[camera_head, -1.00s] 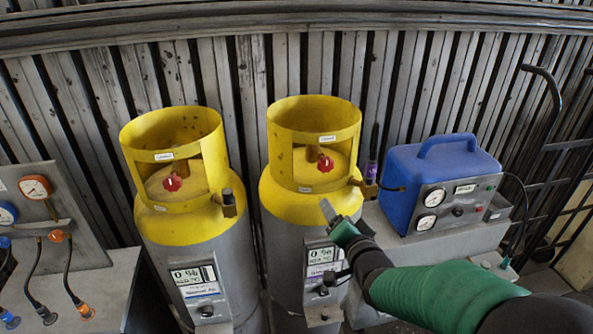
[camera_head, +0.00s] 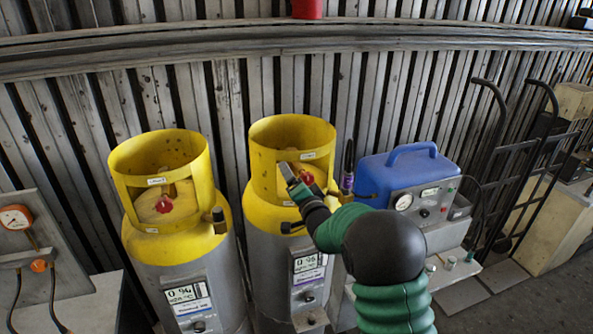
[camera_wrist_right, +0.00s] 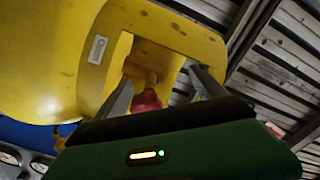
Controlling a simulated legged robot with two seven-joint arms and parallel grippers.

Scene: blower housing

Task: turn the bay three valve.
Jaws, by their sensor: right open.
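Two grey gas cylinders with yellow collars stand side by side, and I cannot read which is bay three. The right cylinder (camera_head: 270,206) has my right gripper (camera_head: 296,176) at the window of its collar (camera_head: 262,155). Its red valve knob (camera_wrist_right: 147,101) shows in the right wrist view, between the two open fingers (camera_wrist_right: 163,92). I cannot tell whether they touch it. My left gripper is not in view.
A blue machine with gauges (camera_head: 385,177) stands close on the right. A panel with a gauge (camera_head: 15,222) is at the left. A hand truck (camera_head: 520,165) leans at the right. A ribbed wall (camera_head: 400,95) is behind the cylinders.

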